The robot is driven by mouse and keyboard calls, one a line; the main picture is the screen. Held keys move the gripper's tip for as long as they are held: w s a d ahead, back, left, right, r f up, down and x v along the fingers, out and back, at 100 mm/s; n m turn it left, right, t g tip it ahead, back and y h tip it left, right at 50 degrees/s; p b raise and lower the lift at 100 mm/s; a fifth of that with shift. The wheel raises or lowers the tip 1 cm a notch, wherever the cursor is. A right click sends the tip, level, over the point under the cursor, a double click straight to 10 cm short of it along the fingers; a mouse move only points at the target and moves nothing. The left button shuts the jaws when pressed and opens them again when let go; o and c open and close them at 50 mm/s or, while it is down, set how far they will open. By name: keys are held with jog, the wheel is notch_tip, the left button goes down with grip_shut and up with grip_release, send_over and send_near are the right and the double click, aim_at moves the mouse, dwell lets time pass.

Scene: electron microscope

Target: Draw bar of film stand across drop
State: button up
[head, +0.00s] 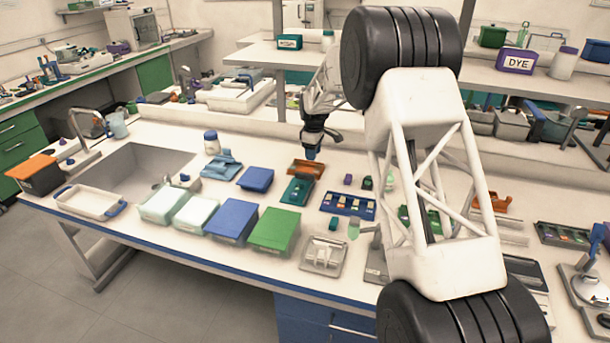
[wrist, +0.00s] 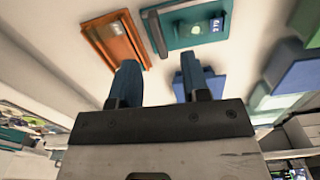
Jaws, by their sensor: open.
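A teal stand (head: 297,191) lies flat on the white bench, in front of an orange tray (head: 306,168). The teal stand also shows in the wrist view (wrist: 180,38), with a grey bar (wrist: 154,33) along its left edge, a pale green round patch (wrist: 197,32) and a small dark marked piece. This looks like the film stand, and the patch may be the drop. The orange tray lies beside it in the wrist view (wrist: 113,40). My gripper (head: 312,153) points down above the bench near the orange tray. Its two blue fingers (wrist: 158,64) are apart, with nothing between them.
A blue rack (head: 347,206) with small items stands right of the teal stand. Blue and green boxes (head: 273,231) stand in front, and a blue block (head: 256,179) lies to the left. My arm hides part of the bench on the right. A raised shelf runs behind.

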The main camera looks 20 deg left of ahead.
aim_at(305, 174)
jog(key=shift+n, duration=0.5)
jog(key=a+f, duration=0.1)
jog(key=f, duration=0.1)
jog(key=w+a+f, duration=0.1)
jog(key=a, duration=0.1)
jog(key=shift+w+a+f, duration=0.15)
jog(key=shift+a+f, duration=0.15)
jog(key=shift+f, duration=0.1)
jog(key=shift+f, duration=0.1)
jog(key=shift+f, duration=3.8)
grip_shut()
